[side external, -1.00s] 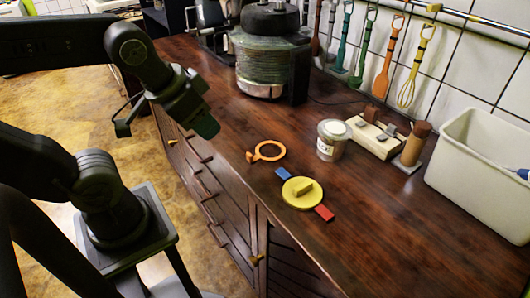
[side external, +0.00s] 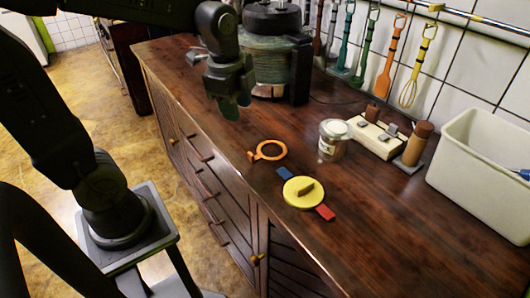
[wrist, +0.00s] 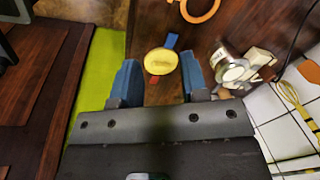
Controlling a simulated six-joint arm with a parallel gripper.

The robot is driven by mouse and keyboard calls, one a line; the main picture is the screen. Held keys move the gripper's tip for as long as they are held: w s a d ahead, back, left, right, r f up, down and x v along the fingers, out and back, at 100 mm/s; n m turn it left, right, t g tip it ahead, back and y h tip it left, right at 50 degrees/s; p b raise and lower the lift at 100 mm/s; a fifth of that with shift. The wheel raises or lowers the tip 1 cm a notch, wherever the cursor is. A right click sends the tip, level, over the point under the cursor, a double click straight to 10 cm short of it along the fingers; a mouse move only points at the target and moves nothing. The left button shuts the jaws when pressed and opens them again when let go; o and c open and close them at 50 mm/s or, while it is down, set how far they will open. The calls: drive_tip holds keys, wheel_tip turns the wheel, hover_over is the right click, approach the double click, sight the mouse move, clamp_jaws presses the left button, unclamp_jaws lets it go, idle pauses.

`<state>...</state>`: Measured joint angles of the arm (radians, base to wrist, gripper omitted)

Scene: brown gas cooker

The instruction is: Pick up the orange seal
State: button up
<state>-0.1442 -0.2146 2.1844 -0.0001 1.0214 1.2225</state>
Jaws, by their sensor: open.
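The orange seal (side external: 268,151) is a flat ring with a small tab, lying on the wooden counter near its front edge. In the wrist view the orange seal (wrist: 200,8) shows at the top edge, partly cut off. My gripper (side external: 229,108) is open and empty, above the counter, up and to the left of the seal in the side view. In the wrist view the two blue fingers of my gripper (wrist: 158,80) are spread apart with nothing held between them.
A round yellow lid (side external: 303,192) with blue and red tabs lies near the seal. A glass jar (side external: 334,139), a wooden block (side external: 377,137) and a white bin (side external: 480,155) stand to the right. A dark pot-like appliance (side external: 268,60) stands behind my gripper. Utensils hang on the tiled wall.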

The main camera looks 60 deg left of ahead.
drive_tip(key=w+a+f+m+g, duration=0.2)
drive_tip(key=w+f+m, duration=0.1)
drive_tip(key=m, duration=0.2)
hover_over(249, 152)
drive_tip(key=shift+m, duration=0.3)
drive_tip(key=f, duration=0.8)
drive_tip(key=shift+s+f, duration=0.2)
drive_tip(key=shift+f, duration=0.15)
drive_tip(key=shift+w+f, duration=0.2)
drive_tip(key=shift+f, duration=2.4)
clamp_jaws()
